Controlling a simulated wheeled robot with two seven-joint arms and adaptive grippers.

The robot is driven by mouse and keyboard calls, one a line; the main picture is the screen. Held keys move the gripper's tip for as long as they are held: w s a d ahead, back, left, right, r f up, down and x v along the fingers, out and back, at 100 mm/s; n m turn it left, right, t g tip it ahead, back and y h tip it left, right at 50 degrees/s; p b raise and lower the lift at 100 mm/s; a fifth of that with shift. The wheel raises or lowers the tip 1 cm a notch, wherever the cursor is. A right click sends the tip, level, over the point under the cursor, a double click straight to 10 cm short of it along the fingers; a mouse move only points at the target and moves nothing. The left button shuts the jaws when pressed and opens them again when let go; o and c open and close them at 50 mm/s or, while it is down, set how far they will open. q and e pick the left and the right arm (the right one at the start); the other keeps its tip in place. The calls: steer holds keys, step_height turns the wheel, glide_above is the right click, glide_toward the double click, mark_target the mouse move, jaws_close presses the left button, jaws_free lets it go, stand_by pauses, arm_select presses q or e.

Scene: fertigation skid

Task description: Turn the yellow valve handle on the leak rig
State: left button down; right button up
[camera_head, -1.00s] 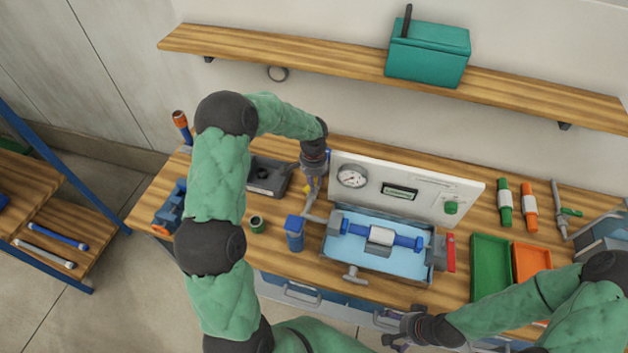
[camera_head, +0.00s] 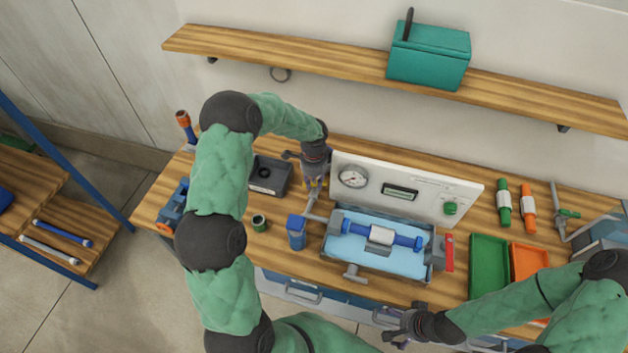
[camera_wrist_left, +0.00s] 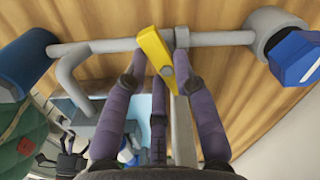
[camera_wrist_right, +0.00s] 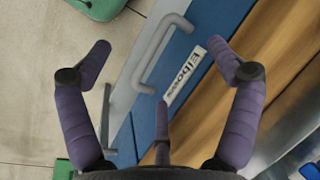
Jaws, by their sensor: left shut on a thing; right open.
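The yellow valve handle (camera_wrist_left: 155,52) sits on a grey pipe and shows large in the left wrist view. In the head view only a small yellow part shows under my left gripper (camera_head: 315,186). The gripper is shut on the handle, which lies between its purple fingers in the left wrist view. The leak rig has a white panel (camera_head: 349,161) with a gauge and a light-blue tray (camera_head: 372,257) holding a blue and white pipe section (camera_head: 381,235). My right gripper (camera_head: 392,328) is open and empty by the bench's front edge; its spread fingers show in the right wrist view.
A blue cup-like part (camera_head: 296,232) and a small green cylinder (camera_head: 259,222) stand left of the tray. A dark box (camera_head: 270,176) is behind my left arm. Green (camera_head: 489,266) and orange (camera_head: 529,258) bins lie to the right. A shelf (camera_head: 330,64) runs above.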

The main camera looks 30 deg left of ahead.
mark_target(314, 184)
stand_by(0.5)
arm_select(q)
steer(key=c, duration=1)
jaws_free()
steer(key=shift+r, duration=0.1)
step_height(314, 184, up, 12)
steer(key=shift+f, duration=0.1)
steer(key=shift+c, duration=0.2)
